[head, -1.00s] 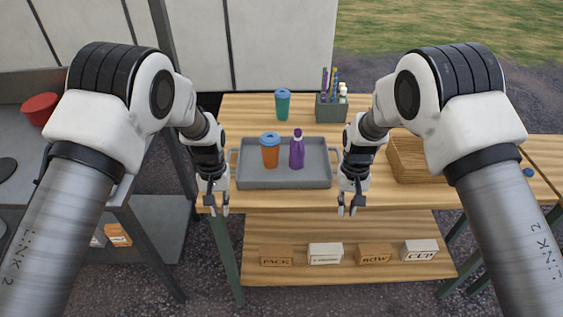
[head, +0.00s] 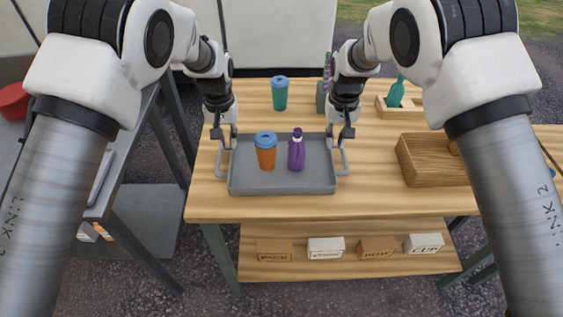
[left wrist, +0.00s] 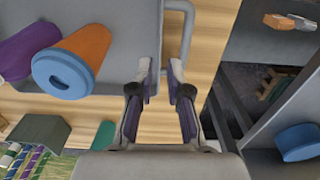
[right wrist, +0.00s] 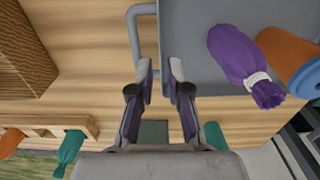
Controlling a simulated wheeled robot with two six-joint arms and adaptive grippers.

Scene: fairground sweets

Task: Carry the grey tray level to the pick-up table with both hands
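The grey tray (head: 285,188) lies flat on the wooden table, with a looped handle at each end. My left gripper (head: 226,142) is at the far end of the left handle (head: 222,163). In the left wrist view its fingertips (left wrist: 166,72) are apart, near the handle's bend. My right gripper (head: 341,142) is likewise at the right handle (head: 344,165). In the right wrist view its fingertips (right wrist: 160,70) are apart, near that handle's bend. Contact cannot be told.
A teal cup (head: 280,93) stands behind the tray. A wicker basket (head: 425,160) and a wooden holder with a teal item (head: 396,93) are to the right. A grey stand (head: 110,150) is at left. Labelled boxes (head: 326,248) sit on the lower shelf.

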